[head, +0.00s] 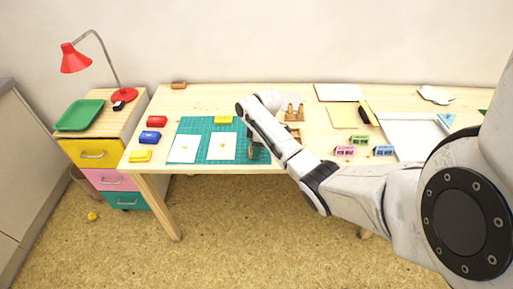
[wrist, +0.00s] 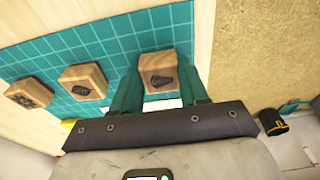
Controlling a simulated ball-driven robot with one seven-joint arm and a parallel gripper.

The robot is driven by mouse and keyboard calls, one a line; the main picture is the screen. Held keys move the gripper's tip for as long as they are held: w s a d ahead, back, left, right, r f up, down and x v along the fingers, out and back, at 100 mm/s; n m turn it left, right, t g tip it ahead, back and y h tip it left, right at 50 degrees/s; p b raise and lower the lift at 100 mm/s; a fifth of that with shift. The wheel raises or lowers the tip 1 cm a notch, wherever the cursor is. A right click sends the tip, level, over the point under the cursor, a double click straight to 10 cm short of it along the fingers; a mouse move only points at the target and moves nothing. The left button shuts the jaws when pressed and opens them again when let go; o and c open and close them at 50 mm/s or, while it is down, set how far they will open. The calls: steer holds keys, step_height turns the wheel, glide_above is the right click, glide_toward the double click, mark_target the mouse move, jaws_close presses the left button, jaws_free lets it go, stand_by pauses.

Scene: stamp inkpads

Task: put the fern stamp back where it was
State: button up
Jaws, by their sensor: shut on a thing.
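My gripper (wrist: 160,92) has its two teal fingers on either side of a wooden stamp (wrist: 158,72) with a dark picture on its face. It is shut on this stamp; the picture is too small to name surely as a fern. Two more wooden stamps, the middle one (wrist: 82,80) and the left one (wrist: 27,92), sit in a row to its left in the wrist view.
White cards (head: 184,150) lie on the mat, with a yellow inkpad (head: 223,119) behind. Red (head: 158,121), blue (head: 150,136) and yellow (head: 140,156) inkpads stand at the left. A wooden holder (head: 293,113) stands behind my arm. Small coloured blocks (head: 358,141) are at the right.

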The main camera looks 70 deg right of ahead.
steer(key=shift+f, duration=0.15)
steer(key=o, duration=0.9)
